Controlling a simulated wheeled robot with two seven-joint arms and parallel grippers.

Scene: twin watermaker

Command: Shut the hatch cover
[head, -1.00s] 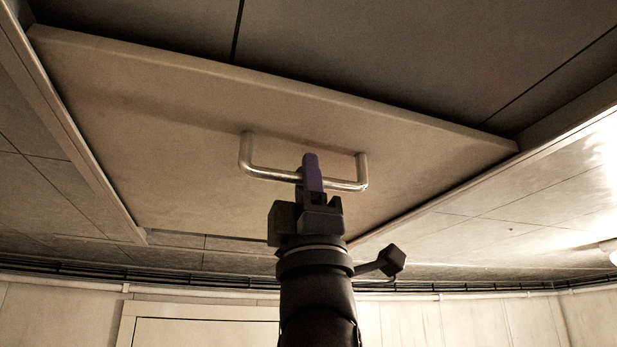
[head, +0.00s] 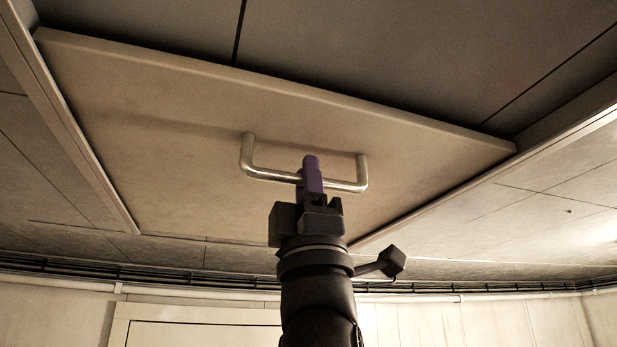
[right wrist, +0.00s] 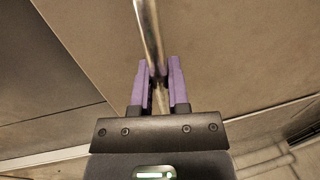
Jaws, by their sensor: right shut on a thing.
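The hatch cover (head: 180,150) is a flat beige panel overhead, set between two ceiling rails. Its near edge appears to hang below the dark ceiling panels behind it. A U-shaped metal handle (head: 262,173) is fixed to its underside and also shows in the right wrist view (right wrist: 149,35). My right gripper (head: 312,172), with purple fingers, is shut on the handle's bar, right of its middle. In the right wrist view my right gripper (right wrist: 160,85) has a finger on each side of the bar. My left gripper is not in view.
A rail (head: 75,130) runs along the cover's left side and another rail (head: 480,180) along its right. Dark ceiling panels (head: 420,60) lie above. A pale wall with a door frame (head: 200,312) stands below and beyond. The air around my right arm is clear.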

